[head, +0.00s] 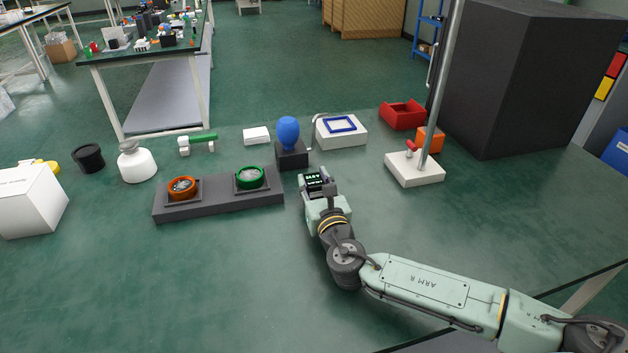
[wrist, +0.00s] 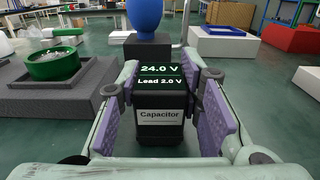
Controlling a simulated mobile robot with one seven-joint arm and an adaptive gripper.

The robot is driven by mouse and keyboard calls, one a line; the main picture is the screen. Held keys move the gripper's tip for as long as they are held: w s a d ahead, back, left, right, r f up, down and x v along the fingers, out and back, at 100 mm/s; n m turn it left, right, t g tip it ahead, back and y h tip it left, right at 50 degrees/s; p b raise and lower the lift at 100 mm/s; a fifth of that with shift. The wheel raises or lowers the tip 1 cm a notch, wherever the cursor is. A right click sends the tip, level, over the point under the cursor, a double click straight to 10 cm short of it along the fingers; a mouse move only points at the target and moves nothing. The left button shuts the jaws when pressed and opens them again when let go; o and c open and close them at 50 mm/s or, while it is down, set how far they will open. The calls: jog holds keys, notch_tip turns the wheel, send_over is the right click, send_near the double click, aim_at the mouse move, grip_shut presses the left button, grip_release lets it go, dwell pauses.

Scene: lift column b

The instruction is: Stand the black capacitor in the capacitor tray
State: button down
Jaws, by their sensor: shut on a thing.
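The black capacitor (wrist: 160,120) sits between the purple-padded fingers of my gripper (wrist: 166,108), which is shut on it. Its label reads "Capacitor" and its top display reads 24.0 V and Lead 2.0 V. It looks upright; I cannot tell whether its base touches the bench. In the head view the capacitor (head: 314,180) shows at the tip of my gripper (head: 318,187), right of the dark grey two-ring block. No tray is labelled for capacitors; an open red tray (head: 403,117) stands at the back right and also shows in the wrist view (wrist: 297,38).
The grey block (head: 220,204) carries orange and green rings. A blue bulb on a black base (head: 291,158) stands just behind my gripper. A white box with a blue frame (head: 340,134) and a white-based pole stand (head: 415,173) are further right.

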jog(key=shift+f, duration=0.2)
jog(key=c, duration=1.1)
grip_release()
